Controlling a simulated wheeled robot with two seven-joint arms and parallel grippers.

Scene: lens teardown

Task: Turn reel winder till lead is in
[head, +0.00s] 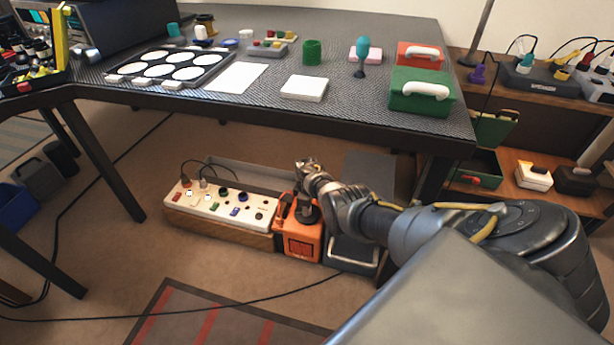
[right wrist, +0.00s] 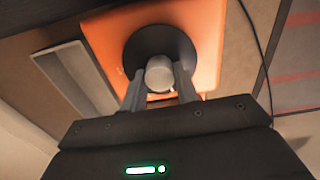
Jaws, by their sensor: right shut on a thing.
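The reel winder (head: 302,244) is an orange box on the floor under the table, with dark parts on its top. In the right wrist view its orange body (right wrist: 208,45) carries a round black disc (right wrist: 160,40) with a grey knob (right wrist: 159,72). My right gripper (right wrist: 160,84) is shut on this knob, one finger on each side. In the head view my right gripper (head: 307,192) reaches down over the winder's top. The thin black lead (head: 215,307) lies across the floor and runs toward the winder's front; its ends are hard to make out. My left gripper is out of view.
A white power strip (head: 222,208) with plugs stands left of the winder. A dark metal-handled box (head: 352,254) stands close on its right. The table (head: 330,100) overhangs from behind. A striped mat (head: 215,318) lies on the floor in front.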

